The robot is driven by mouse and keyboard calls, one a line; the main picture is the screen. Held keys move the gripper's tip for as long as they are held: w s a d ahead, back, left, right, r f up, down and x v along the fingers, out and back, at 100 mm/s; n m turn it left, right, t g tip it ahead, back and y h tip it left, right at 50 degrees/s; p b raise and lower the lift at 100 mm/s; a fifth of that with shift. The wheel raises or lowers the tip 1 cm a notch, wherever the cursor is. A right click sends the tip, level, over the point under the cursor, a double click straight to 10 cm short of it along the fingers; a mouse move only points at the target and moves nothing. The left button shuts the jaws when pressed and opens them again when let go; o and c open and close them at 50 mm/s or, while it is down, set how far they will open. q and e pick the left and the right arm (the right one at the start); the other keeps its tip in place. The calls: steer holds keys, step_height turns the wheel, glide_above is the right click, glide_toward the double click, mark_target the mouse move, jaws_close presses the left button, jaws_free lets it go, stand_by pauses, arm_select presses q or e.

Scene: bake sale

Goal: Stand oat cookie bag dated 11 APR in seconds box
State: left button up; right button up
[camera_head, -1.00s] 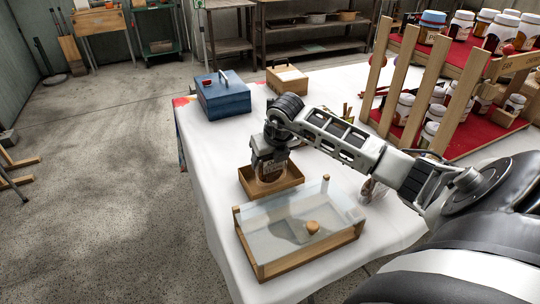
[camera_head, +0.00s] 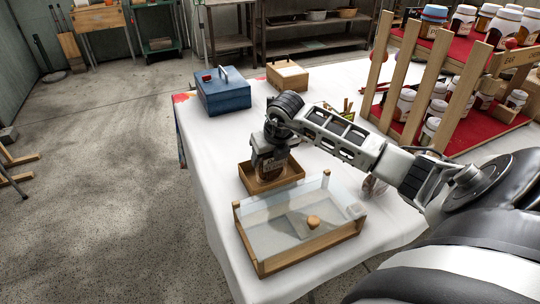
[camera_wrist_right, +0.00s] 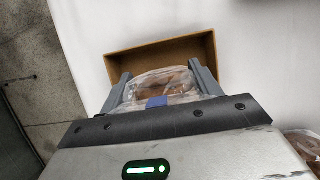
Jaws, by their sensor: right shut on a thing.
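My right gripper (camera_head: 270,164) is shut on a clear bag with brown cookies (camera_wrist_right: 165,86). It holds the bag upright at the small open wooden box (camera_head: 287,183) on the white table. In the right wrist view the bag is between the two fingers, with a blue patch at its near edge, and the box (camera_wrist_right: 160,50) lies just beyond and around it. The bag's lower end appears to be within the box walls; whether it touches the floor I cannot tell. The date on the bag is not readable. My left gripper is not in view.
A glass-topped wooden case (camera_head: 300,225) stands close in front of the box. A blue box (camera_head: 222,92) and another wooden box (camera_head: 288,77) stand at the back. A jar rack (camera_head: 450,90) is at the right. Another clear bag (camera_wrist_right: 306,145) lies nearby.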

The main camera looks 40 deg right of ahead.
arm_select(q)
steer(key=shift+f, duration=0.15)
arm_select(e)
steer(key=shift+f, duration=0.15)
steer(key=o, duration=0.8)
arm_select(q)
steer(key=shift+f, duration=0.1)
arm_select(e)
step_height(320, 180, up, 4)
steer(key=shift+f+p, duration=0.15)
steer(key=shift+p, duration=1.1)
steer(key=shift+r+p, duration=0.55)
steer(key=shift+r, duration=0.2)
step_height(320, 180, up, 3)
steer(key=shift+r+p, duration=0.2)
steer(key=shift+p, duration=0.9)
steer(key=shift+r+p, duration=0.5)
steer(key=shift+r, duration=0.3)
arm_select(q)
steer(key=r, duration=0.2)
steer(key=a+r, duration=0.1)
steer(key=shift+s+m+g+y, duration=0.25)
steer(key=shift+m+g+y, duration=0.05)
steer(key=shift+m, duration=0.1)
